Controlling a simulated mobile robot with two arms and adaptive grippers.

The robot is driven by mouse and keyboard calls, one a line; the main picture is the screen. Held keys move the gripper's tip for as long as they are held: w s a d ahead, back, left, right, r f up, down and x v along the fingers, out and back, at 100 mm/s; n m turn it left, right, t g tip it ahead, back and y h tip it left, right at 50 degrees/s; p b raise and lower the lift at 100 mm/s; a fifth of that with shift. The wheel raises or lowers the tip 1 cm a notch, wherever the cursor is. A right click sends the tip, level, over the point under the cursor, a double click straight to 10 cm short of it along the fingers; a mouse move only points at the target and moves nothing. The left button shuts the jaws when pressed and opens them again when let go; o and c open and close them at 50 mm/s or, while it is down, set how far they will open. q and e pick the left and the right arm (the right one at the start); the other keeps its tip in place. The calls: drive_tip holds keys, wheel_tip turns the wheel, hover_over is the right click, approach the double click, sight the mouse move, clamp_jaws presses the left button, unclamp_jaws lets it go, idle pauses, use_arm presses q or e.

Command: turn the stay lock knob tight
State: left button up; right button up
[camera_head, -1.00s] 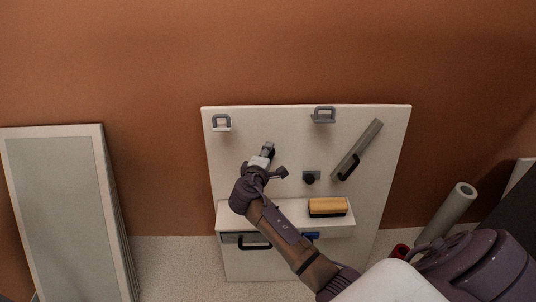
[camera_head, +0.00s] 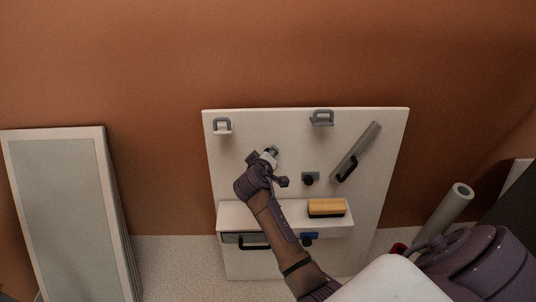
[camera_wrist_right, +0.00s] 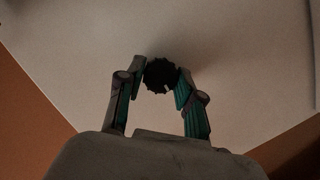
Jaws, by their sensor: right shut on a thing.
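My right gripper (camera_head: 271,152) reaches up to the left part of the white board (camera_head: 240,180). The right wrist view shows its two fingers (camera_wrist_right: 160,82) closed on opposite sides of a round, dark, ridged knob (camera_wrist_right: 160,74) with a small pale mark near its lower edge. In the head view my gripper hides this knob. A second dark knob (camera_head: 308,180) sits on a small grey block to the right of the gripper, apart from it. My left gripper is not in view.
A grey bar (camera_head: 361,143) with a black handle is slanted on the board's right side. Two grey brackets (camera_head: 222,126) (camera_head: 321,117) sit near its top. A yellow-topped brush (camera_head: 326,207) lies on the shelf. Pale panels (camera_head: 60,200) lean at left; a grey roll (camera_head: 446,212) stands at right.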

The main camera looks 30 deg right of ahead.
drive_tip(key=shift+f, duration=0.1)
idle(0.3)
drive_tip(key=o, duration=1.2)
drive_tip(key=shift+c, duration=0.2)
drive_tip(key=v, duration=0.7)
drive_tip(key=shift+s+a, duration=0.2)
drive_tip(key=shift+s, duration=0.05)
